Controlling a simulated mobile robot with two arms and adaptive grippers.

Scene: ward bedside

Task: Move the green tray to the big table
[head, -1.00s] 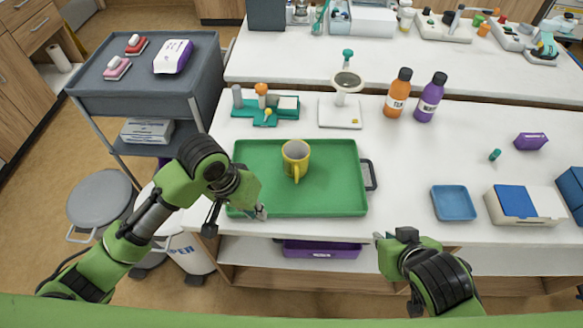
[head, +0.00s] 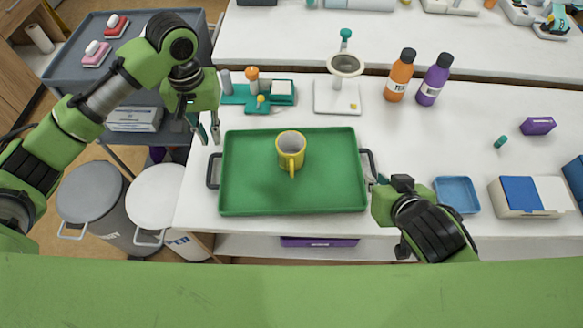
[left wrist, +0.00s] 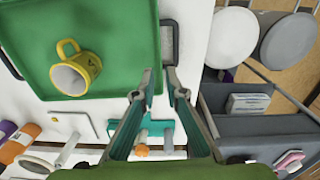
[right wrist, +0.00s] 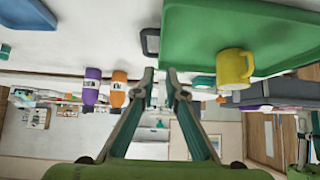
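The green tray (head: 335,190) lies flat on the white table (head: 415,150). It has a dark handle at each end, the left handle (head: 214,170) and the right handle (head: 367,163). A yellow mug (head: 290,150) stands on it. My left gripper (head: 209,138) is open and empty, pointing down near the left handle, which shows just beyond its fingertips (left wrist: 158,72) in the left wrist view. My right gripper (head: 374,182) is beside the right handle. In the right wrist view its fingers (right wrist: 160,72) are apart and empty, with the handle (right wrist: 150,42) beyond them.
A second white table (head: 290,40) stands behind. Orange and purple bottles (head: 400,75), a teal holder (head: 270,95) and a scale-like stand (head: 338,95) are behind the tray. A blue dish (head: 456,195) is to the right. A grey cart (head: 75,65) and bins are left.

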